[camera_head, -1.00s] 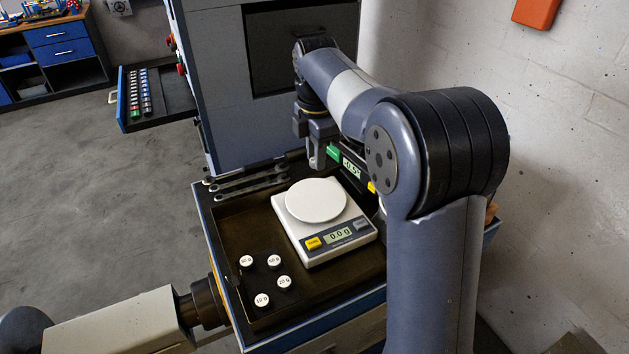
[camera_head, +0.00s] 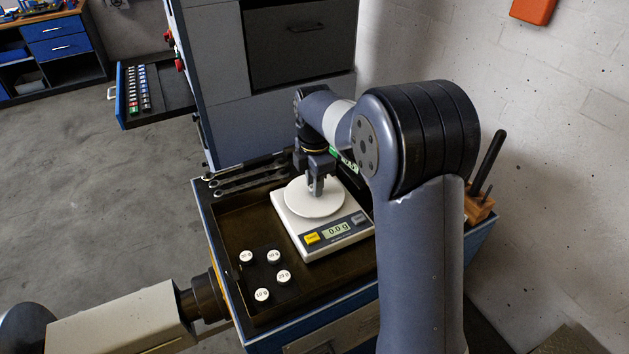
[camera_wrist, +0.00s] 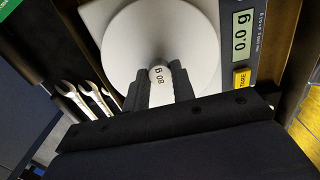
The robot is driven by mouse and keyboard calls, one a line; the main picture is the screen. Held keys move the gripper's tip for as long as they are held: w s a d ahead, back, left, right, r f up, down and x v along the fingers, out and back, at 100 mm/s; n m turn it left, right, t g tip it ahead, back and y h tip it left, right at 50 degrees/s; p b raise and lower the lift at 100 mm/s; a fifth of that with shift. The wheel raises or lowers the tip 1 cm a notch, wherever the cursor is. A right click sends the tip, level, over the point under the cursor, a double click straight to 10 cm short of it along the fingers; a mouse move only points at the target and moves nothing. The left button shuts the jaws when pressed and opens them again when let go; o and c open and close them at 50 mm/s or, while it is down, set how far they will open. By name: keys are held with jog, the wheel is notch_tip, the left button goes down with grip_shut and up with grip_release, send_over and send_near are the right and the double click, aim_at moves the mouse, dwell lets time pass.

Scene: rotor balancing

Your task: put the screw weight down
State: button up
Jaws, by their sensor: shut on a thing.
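The gripper and pan also show in the wrist view, the gripper (camera_wrist: 160,73) reaching in over the pan (camera_wrist: 195,40). The display reads 0.0 g. In the head view the fingers hide the weight.
Several white-topped weights (camera_head: 262,295) stand on a dark holder left of the scale. Wrenches (camera_head: 247,180) lie along the tray's back edge. A wooden block with dark-handled tools (camera_head: 478,205) stands at the right. An open drawer (camera_head: 153,95) is at the back left.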

jog(key=o, duration=1)
jog(key=shift+f, duration=0.1)
notch_tip(320, 180, up, 12)
jog(key=shift+r+b, duration=0.15)
jog(key=shift+b, duration=0.15)
notch_tip(320, 180, down, 12)
jog(key=shift+f+p, duration=0.2)
jog(key=shift+p, duration=0.15)
jog(key=shift+r, duration=1.95)
